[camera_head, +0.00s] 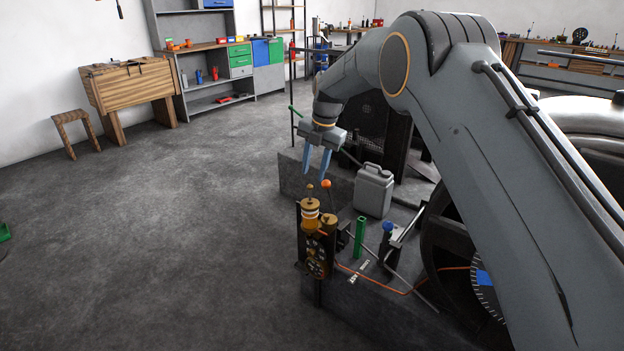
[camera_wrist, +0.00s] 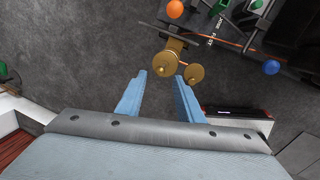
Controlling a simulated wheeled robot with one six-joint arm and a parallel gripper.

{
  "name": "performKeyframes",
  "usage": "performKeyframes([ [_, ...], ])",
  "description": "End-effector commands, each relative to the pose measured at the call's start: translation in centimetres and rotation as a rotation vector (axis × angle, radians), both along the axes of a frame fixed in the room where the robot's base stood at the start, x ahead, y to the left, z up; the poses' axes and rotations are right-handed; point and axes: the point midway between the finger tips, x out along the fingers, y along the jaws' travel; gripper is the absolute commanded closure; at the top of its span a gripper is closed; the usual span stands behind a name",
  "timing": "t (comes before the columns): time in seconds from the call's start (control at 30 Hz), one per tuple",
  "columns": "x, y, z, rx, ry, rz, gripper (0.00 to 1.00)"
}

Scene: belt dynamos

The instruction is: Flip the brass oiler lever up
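The brass oiler (camera_head: 310,213) stands on a dark panel at the front corner of the machine, with a brass cap and amber band. A second, shorter brass part stands beside it at right. A small brass knob (camera_head: 309,187) tops the oiler; I cannot tell for sure whether this is the lever or how it lies. My gripper (camera_head: 314,173) points down just above the oiler, fingers apart and empty. In the wrist view, the two round brass tops (camera_wrist: 163,63) lie just beyond the open blue fingertips, apart from them.
An orange ball knob (camera_head: 326,184) stands close behind the oiler. A grey jerrycan (camera_head: 373,190), a green rod (camera_head: 360,236) and a blue knob (camera_head: 388,226) are to the right. Open floor (camera_head: 180,240) lies left of the machine.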

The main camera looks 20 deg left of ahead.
Motion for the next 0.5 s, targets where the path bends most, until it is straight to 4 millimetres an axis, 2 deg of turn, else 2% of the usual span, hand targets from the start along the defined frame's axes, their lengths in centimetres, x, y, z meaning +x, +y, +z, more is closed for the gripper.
performKeyframes([
  [0.1, -0.1, -0.3, 1.7, 0.000, 0.000, 0.000, 0.66],
  [0.2, -0.1, -0.5, 2.5, 0.000, 0.000, 0.000, 0.66],
  [0.5, -0.2, -0.6, 3.0, -0.001, 0.001, 0.000, 0.66],
])
